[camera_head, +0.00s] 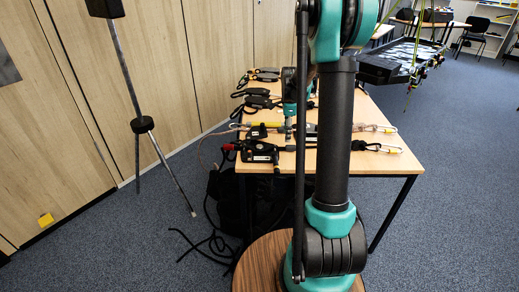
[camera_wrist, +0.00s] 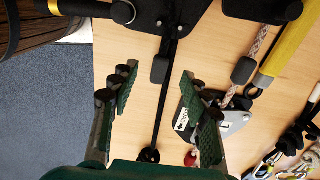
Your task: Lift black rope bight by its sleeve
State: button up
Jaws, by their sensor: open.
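In the wrist view, a thin black rope (camera_wrist: 159,110) runs lengthwise over the table between the spread fingers of my gripper (camera_wrist: 160,105). A dark, short, rounded piece that looks like its sleeve (camera_wrist: 160,69) lies on the rope, beyond the fingertips in the picture. The gripper is open and nothing is held. Black gear (camera_wrist: 175,14) joins the rope at the top edge. In the head view my gripper (camera_head: 289,124) is above the table, partly hidden by my arm; the black rope's middle is hidden there too.
The wooden table (camera_head: 345,109) also carries a grey metal device (camera_wrist: 215,118) close to the right finger, a patterned rope (camera_wrist: 262,45), a yellow piece (camera_wrist: 288,42) and several carabiners. The table's near edge is left in the wrist view.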

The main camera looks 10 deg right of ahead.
aim_at(286, 146)
jog(key=shift+w+f, duration=0.15)
jog(key=shift+f, duration=3.3)
grip_shut()
